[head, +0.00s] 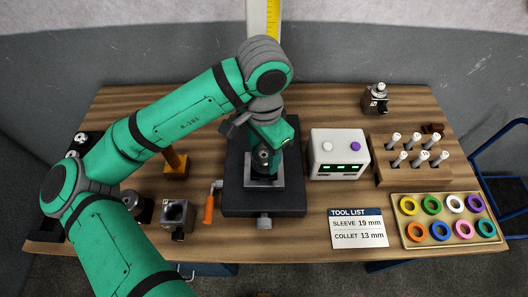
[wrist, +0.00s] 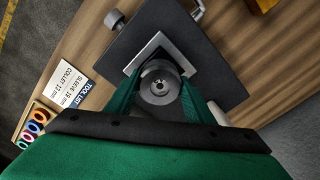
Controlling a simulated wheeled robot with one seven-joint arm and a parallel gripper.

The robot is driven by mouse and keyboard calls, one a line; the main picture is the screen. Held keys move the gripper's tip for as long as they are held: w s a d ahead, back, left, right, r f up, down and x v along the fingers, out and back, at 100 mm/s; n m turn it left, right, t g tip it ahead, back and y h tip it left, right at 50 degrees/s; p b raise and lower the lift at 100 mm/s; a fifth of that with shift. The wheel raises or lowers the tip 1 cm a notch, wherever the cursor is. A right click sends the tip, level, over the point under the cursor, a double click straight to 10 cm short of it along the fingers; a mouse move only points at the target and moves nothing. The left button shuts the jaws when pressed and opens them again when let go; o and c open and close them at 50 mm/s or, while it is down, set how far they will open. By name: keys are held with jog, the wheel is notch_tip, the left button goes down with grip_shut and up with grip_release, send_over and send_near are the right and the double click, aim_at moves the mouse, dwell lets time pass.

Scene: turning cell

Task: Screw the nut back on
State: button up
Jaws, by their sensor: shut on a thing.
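In the wrist view the nut (wrist: 160,84) is a round, dark grey metal piece with a hole in its middle. My gripper (wrist: 160,97) is shut on it, one green finger on each side. In the head view my gripper (head: 266,150) points down over the dark fixture (head: 236,192), and the nut (head: 263,157) shows at its tip. A silver square holder (head: 262,184) sits on the fixture directly below. Whether the nut's thread is engaged with the holder is hidden.
An orange-handled crank (head: 209,208) is at the fixture's left. An open-bored block (head: 176,217) stands left. A white button box (head: 339,153), a rack (head: 407,165), a ring tray (head: 446,235) and a tool list card (head: 357,228) are right. Another holder (head: 375,98) stands behind.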

jog(key=m, duration=0.6)
jog(key=shift+a+m, duration=0.1)
jog(key=shift+m, duration=0.2)
jog(key=o, duration=1.2)
jog(key=shift+o, duration=0.2)
notch_tip(320, 180, up, 11)
jog(key=shift+f, duration=0.1)
